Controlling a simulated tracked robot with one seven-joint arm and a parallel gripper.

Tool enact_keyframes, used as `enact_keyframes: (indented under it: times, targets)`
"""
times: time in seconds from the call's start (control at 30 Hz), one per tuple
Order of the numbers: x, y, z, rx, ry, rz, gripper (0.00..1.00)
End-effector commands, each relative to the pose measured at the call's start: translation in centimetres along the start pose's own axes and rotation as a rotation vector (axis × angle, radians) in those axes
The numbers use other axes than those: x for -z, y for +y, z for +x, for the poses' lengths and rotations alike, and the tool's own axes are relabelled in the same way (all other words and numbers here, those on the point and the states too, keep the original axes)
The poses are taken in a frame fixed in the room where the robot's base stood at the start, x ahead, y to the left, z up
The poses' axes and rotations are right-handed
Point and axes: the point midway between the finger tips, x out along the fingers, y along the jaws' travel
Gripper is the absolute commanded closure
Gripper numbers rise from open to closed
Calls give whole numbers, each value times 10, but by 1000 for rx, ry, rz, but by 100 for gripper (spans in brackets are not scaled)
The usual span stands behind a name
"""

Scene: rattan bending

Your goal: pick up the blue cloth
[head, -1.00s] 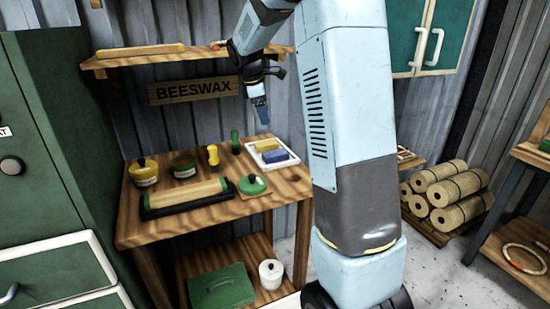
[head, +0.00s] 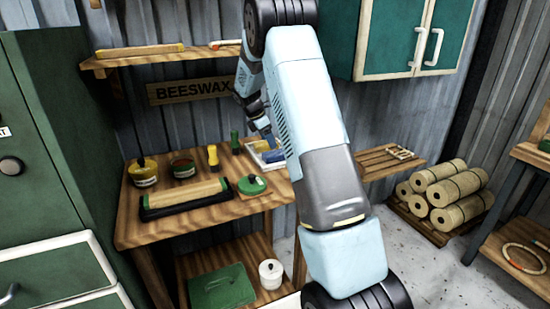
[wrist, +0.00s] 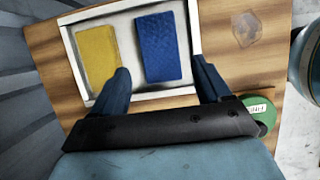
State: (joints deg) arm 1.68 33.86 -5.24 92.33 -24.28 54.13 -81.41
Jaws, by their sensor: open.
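The blue cloth (wrist: 158,46) is a flat folded rectangle lying in a shallow white tray (wrist: 196,25) on the wooden table. It lies to the right of a yellow cloth (wrist: 97,53) in the wrist view. My gripper (wrist: 163,80) is open and empty, with its blue fingers reaching over the tray's near side. The blue cloth lies ahead of the gap between the fingers, nearer the right finger. In the head view my gripper (head: 269,139) is at the tray, and my arm hides much of the tray and cloth.
Left of the tray stand a green bottle (head: 235,142), a yellow-topped tool (head: 213,157) and several tins. A shelf (head: 150,59) is on the wall above.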

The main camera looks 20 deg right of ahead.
Motion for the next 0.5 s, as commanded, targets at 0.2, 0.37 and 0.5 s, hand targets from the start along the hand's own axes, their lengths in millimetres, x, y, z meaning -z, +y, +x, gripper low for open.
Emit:
enact_keyframes:
  times: [0.2,0.37,0.5]
  targets:
    - [0,0,21,0,0,0,23]
    - [0,0,27,1,0,1,23]
    - [1,0,41,2,0,1,23]
